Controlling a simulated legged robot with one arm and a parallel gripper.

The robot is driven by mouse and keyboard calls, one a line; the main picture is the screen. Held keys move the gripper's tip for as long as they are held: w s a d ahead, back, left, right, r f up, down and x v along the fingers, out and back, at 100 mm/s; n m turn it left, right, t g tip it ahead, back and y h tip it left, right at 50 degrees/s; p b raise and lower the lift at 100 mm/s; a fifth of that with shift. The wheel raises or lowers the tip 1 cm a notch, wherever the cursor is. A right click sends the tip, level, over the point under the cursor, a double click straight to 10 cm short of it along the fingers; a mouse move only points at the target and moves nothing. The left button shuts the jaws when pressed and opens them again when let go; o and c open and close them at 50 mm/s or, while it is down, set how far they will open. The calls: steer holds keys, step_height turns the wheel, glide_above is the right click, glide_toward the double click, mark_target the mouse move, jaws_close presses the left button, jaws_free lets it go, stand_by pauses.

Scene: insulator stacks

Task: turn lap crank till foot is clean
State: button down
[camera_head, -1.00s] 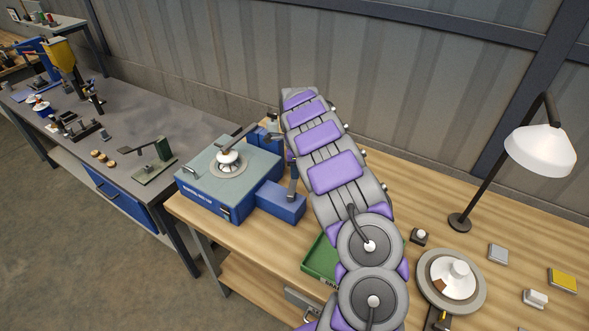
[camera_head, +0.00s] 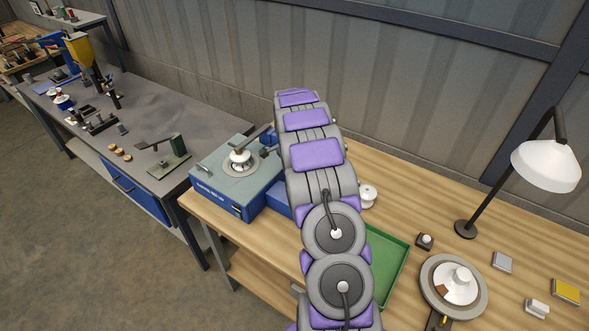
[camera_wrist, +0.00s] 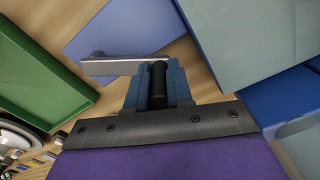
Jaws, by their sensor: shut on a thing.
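The lap machine (camera_head: 213,182) is a grey-green and blue box on the wooden bench in the head view. A white insulator (camera_head: 240,157) sits on its round plate under a dark arm. In the wrist view, my gripper (camera_wrist: 157,76) has its blue fingers shut on the black handle (camera_wrist: 158,90) of the lap crank. The crank's grey arm (camera_wrist: 112,67) reaches left over the blue gear housing (camera_wrist: 118,28). In the head view, my arm hides the gripper, the crank and much of the housing (camera_head: 279,196). The insulator's foot is too small to judge for cleanness.
A green tray (camera_head: 390,262) lies right of my arm, and also shows in the wrist view (camera_wrist: 35,80). A small white insulator (camera_head: 368,195) stands behind it. A round plate with a white piece (camera_head: 426,292) and a lamp (camera_head: 545,165) are at right.

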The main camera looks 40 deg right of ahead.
steer(key=shift+w+a+r+n, duration=0.2)
steer(key=shift+a+n, duration=0.15)
steer(key=shift+n, duration=0.15)
steer(key=shift+w+a+r+n, duration=0.15)
steer(key=shift+a+n, duration=0.15)
steer(key=shift+n, duration=0.2)
steer(key=a+n, duration=0.1)
steer(key=n, duration=0.1)
steer(key=a+n+p, duration=0.1)
steer(key=shift+a+f+n, duration=0.15)
steer(key=shift+a+n, duration=0.25)
steer(key=a+n, duration=0.1)
steer(key=s+a+n, duration=0.1)
steer(key=n, duration=0.1)
steer(key=shift+a+n, duration=0.2)
steer(key=shift+n, duration=0.1)
steer(key=s+a+n+p, duration=0.1)
steer(key=s+n+p, duration=0.3)
steer(key=s+n, duration=1)
steer(key=n, duration=0.7)
steer(key=shift+s+a+n+p, duration=0.2)
steer(key=shift+n+p, duration=0.1)
steer(key=shift+p, duration=0.1)
steer(key=shift+d+f, duration=0.1)
steer(key=shift+d, duration=0.05)
